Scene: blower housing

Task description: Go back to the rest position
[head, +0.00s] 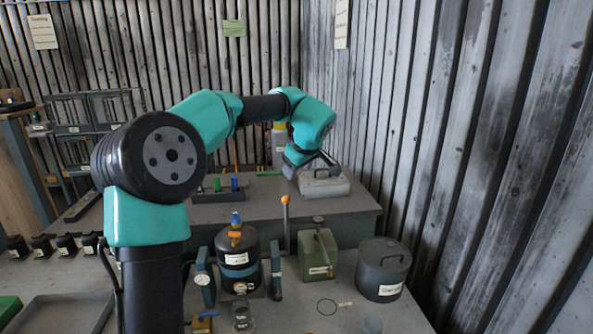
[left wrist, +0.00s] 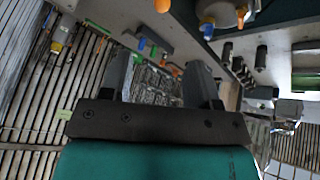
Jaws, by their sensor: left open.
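My left arm comes in from the left and reaches across to the back bench in the head view. My left gripper (head: 322,158) is at the end of it, above or just behind a light grey case with a handle (head: 324,186); I cannot tell whether they touch. In the left wrist view the two fingers of the left gripper (left wrist: 160,72) stand apart with nothing held between them. My right gripper is in neither view.
A black canister with blue and orange fittings (head: 238,262) stands on the front bench, with a green container (head: 317,256) and a dark lidded pot (head: 382,270) to its right. An orange-tipped rod (head: 286,222) stands behind. A corrugated wall (head: 430,130) bounds the right.

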